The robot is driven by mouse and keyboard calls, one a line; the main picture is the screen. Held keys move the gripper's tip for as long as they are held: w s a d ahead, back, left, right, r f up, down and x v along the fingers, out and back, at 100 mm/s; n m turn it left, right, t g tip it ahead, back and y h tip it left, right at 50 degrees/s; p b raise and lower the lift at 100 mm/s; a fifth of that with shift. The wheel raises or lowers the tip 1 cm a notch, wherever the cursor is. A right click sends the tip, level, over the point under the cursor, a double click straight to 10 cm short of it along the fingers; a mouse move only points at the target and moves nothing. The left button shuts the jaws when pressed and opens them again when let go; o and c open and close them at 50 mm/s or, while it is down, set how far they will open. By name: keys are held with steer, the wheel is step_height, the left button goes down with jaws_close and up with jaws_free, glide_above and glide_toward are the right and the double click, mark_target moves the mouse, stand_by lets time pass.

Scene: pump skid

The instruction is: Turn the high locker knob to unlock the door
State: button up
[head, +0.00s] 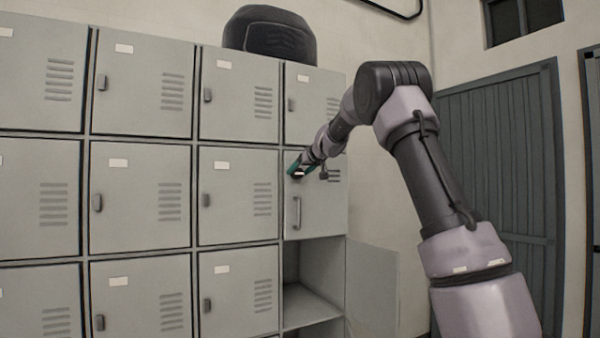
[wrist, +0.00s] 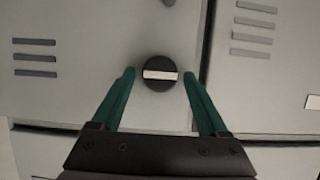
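The high locker door (head: 325,215) is in the right column of the grey lockers, above an open compartment. It looks closed and has a vertical bar handle (head: 297,212). Its knob (wrist: 160,73), a round black disc with a pale bar across it, is in the middle of the wrist view. The bar lies about level in that view. My gripper (head: 299,169) is at the upper left of the door and largely hides the knob from the head. In the wrist view its green fingers (wrist: 158,75) are open, one on each side of the knob, with visible gaps.
An open compartment (head: 312,303) is below the door, with a pale panel (head: 371,292) at its right. Closed lockers (head: 238,195) fill the left. A dark rounded object (head: 270,35) sits on top. A grey slatted door (head: 500,165) is at the right.

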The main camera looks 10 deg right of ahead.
steer(key=c, duration=1)
steer(key=shift+d, duration=0.1)
steer(key=m+y, duration=0.1)
steer(key=m, duration=0.1)
steer(key=shift+w+d+m+y, duration=0.1)
steer(key=shift+d+m+y, duration=0.1)
steer(key=shift+m+y, duration=0.2)
steer(key=m+y, duration=0.2)
steer(key=m, duration=0.1)
steer(key=shift+d+f+g, duration=0.15)
steer(key=shift+f+g, duration=0.05)
steer(key=shift+g, duration=0.1)
steer(key=m+y, duration=0.2)
steer(key=m, duration=0.1)
steer(key=shift+d+f+m, duration=0.1)
steer(key=shift+f+m, duration=0.1)
steer(key=shift+m, duration=0.1)
steer(key=m, duration=0.2)
steer(key=m+t+y, duration=0.1)
steer(key=m, duration=0.1)
steer(key=shift+f+t+y, duration=0.2)
steer(key=shift+t+y, duration=0.1)
